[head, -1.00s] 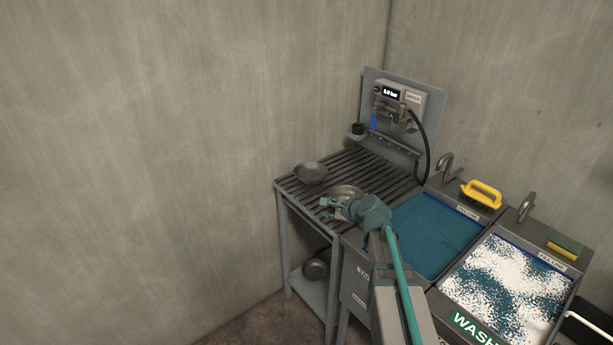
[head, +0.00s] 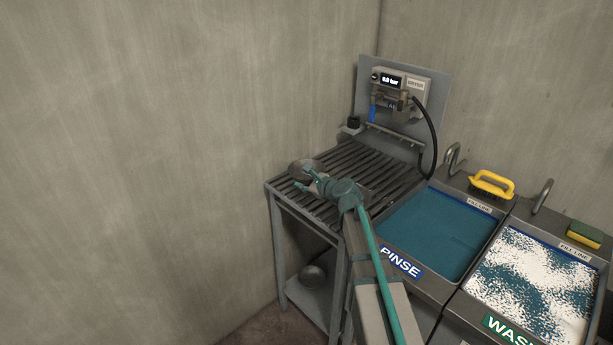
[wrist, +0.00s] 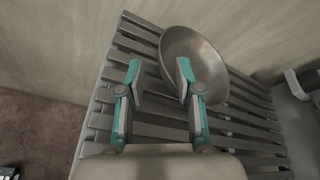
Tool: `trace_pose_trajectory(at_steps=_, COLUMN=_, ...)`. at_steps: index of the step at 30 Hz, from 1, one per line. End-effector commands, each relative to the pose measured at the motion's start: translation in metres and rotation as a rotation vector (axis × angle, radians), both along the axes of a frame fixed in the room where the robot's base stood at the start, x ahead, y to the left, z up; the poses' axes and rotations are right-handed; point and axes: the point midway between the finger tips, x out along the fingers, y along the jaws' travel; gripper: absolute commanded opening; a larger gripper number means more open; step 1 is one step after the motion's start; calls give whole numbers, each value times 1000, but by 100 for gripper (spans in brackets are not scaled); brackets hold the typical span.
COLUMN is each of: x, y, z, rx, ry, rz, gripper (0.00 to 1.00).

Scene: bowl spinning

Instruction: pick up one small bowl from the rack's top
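A small grey metal bowl (head: 301,165) sits on the slatted rack top (head: 345,158), near its far left edge. It also shows in the wrist view (wrist: 205,58), its hollow side facing the camera. My gripper (head: 306,179) is beside this bowl, at its near side. In the wrist view my gripper (wrist: 159,70) is open, with nothing between the fingers. The right fingertip overlaps the bowl's left rim and the left one is outside it; contact cannot be told. My wrist largely covers the rack spot right of the bowl.
The blue rinse basin (head: 436,235) and foamy wash basin (head: 535,285) stand to the right. A dryer panel (head: 402,95) with a black hose rises behind the rack. A wall is close on the left.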

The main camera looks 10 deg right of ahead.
Motion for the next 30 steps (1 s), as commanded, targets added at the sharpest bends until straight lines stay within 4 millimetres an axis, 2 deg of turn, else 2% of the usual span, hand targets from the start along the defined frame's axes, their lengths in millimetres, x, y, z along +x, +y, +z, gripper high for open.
trace_pose_trajectory(at_steps=1, x=8, y=3, z=-1, rx=0, ry=1, rz=1, gripper=35)
trace_pose_trajectory(at_steps=8, x=18, y=7, z=-6, rx=-1, ry=1, rz=0, gripper=35)
trace_pose_trajectory(at_steps=18, x=56, y=23, z=-18, rx=0, ry=1, rz=1, gripper=35)
trace_pose_trajectory(at_steps=26, x=57, y=24, z=-20, rx=-1, ry=0, rz=0, gripper=35)
trace_pose_trajectory(at_steps=30, x=57, y=24, z=-20, rx=-1, ry=0, rz=0, gripper=13)
